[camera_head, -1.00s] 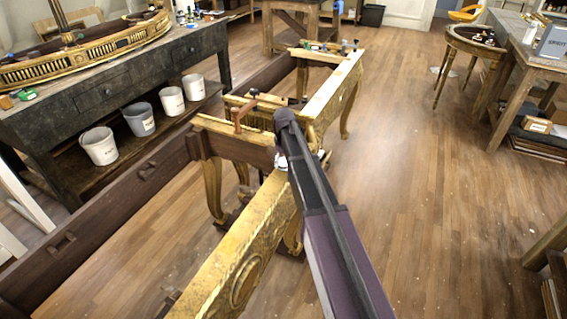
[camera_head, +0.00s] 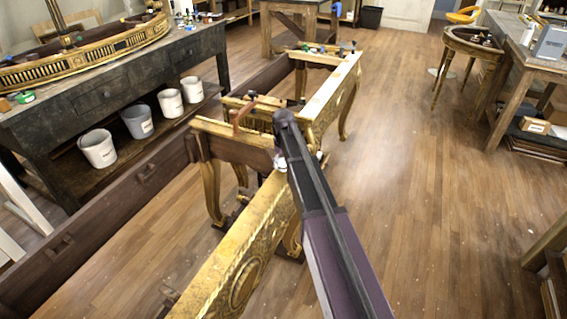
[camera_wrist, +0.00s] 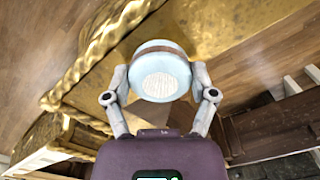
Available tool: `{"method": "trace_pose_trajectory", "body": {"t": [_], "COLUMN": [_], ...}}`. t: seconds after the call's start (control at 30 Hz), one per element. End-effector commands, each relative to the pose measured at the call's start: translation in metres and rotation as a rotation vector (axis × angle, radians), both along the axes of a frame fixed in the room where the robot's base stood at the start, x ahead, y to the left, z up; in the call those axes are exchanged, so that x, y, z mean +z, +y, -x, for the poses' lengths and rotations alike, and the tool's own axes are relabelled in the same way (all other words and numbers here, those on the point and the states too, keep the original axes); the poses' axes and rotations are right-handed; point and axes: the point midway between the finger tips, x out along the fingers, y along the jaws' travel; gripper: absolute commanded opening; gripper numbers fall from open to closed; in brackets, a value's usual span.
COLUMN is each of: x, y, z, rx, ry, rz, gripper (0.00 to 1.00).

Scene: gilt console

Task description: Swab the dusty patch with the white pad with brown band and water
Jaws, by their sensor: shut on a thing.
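My gripper (camera_wrist: 160,85) is shut on the white pad with brown band (camera_wrist: 160,72). In the wrist view the pad is round and pale, with a brown band around its far side, held between both fingers. The gilt console (camera_wrist: 235,22) lies just beyond the pad; I cannot tell whether they touch. In the head view the gilt console (camera_head: 232,240) runs diagonally through the middle, and my arm hides most of the gripper and the pad. I cannot make out a dusty patch or water for certain.
A dark workbench (camera_head: 120,75) with several white buckets (camera_head: 98,146) on its lower shelf stands at left. A round gilt table (camera_head: 470,42) and a wooden bench (camera_head: 535,65) are at right. The wood floor (camera_head: 430,190) on the right is clear.

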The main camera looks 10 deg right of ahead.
Motion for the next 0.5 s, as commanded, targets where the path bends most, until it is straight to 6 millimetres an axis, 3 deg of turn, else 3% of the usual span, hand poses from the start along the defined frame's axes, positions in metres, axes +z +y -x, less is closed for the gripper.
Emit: {"method": "trace_pose_trajectory", "body": {"t": [0.5], "x": [0.0012], "y": [0.0064], "z": [0.0088], "rx": [0.001], "ry": [0.002], "rz": [-0.002], "gripper": [0.16]}}
